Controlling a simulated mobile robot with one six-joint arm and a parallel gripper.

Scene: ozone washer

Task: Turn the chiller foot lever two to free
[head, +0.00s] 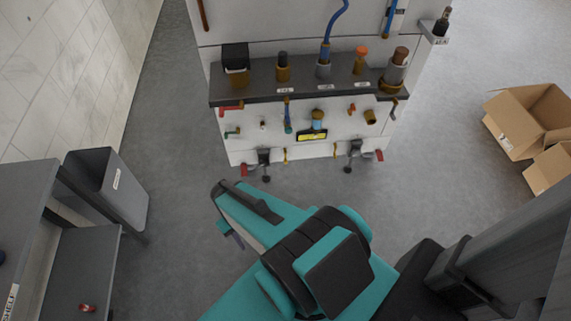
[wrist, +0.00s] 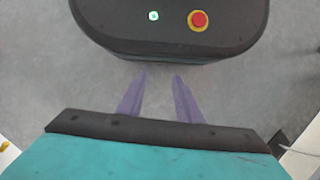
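The white machine (head: 320,135) stands at the top middle of the head view. At its lower edge are two dark feet, a left foot (head: 264,163) and a right foot (head: 354,154). A red lever (head: 244,170) sits beside the left foot and another red lever (head: 379,155) beside the right foot. I cannot tell which one is lever two, nor read their settings. My gripper (wrist: 160,78) shows two purple fingers spread apart with nothing between them. In the head view my arm is in front of the machine, apart from the levers. The wrist view shows no lever.
A dark shelf (head: 300,93) with several bottles and fittings crosses the machine front above the levers. A grey bin (head: 108,185) and a dark table (head: 25,215) stand at left. Open cardboard boxes (head: 530,120) lie at right. Grey floor (head: 185,150) is clear around the machine.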

